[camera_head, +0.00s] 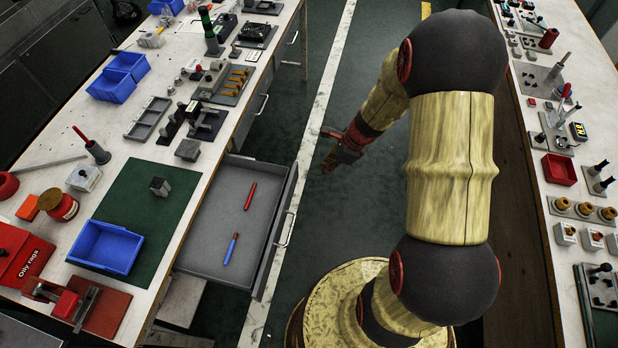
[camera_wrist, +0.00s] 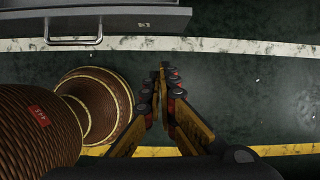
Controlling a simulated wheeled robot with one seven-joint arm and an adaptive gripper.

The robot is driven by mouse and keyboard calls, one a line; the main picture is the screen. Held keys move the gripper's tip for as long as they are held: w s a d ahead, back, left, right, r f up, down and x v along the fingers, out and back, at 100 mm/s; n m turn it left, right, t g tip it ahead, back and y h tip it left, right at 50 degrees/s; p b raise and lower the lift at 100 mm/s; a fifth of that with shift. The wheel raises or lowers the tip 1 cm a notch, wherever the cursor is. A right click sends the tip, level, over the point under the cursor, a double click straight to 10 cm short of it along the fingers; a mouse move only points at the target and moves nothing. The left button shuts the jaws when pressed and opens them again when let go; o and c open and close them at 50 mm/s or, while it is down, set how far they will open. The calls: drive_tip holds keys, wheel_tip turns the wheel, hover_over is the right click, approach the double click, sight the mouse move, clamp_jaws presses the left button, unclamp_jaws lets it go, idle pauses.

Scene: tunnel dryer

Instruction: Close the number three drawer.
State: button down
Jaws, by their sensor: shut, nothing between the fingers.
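A grey drawer (camera_head: 206,228) stands pulled out from under the left workbench. A red pen-like item (camera_head: 250,196) and a blue one (camera_head: 231,248) lie in it. Its front with a bar handle (camera_head: 287,230) faces the aisle. In the wrist view a drawer front (camera_wrist: 120,24) with a handle (camera_wrist: 73,42) and a small marking shows at the upper left; the marking is too small to read surely. My gripper (camera_head: 328,166) is shut and empty over the aisle, apart from the drawer. In the wrist view its fingertips (camera_wrist: 163,72) point toward the drawer side, right of the handle.
Other drawers under the left bench, with handles (camera_head: 263,104), look shut. The bench top (camera_head: 135,160) holds blue bins, a green mat and tools. A second bench (camera_head: 545,185) stands at the right. The green aisle floor (camera_head: 318,75) is clear beyond my gripper.

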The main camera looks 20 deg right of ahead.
drive_tip(key=w+a+f+b, duration=0.4)
drive_tip(key=a+f+b, duration=0.1)
drive_tip(key=f, duration=0.4)
drive_tip(key=shift+w+a+f+m+b, duration=0.15)
drive_tip(key=shift+w+a+m+b, duration=0.25)
drive_tip(key=shift+a, duration=0.15)
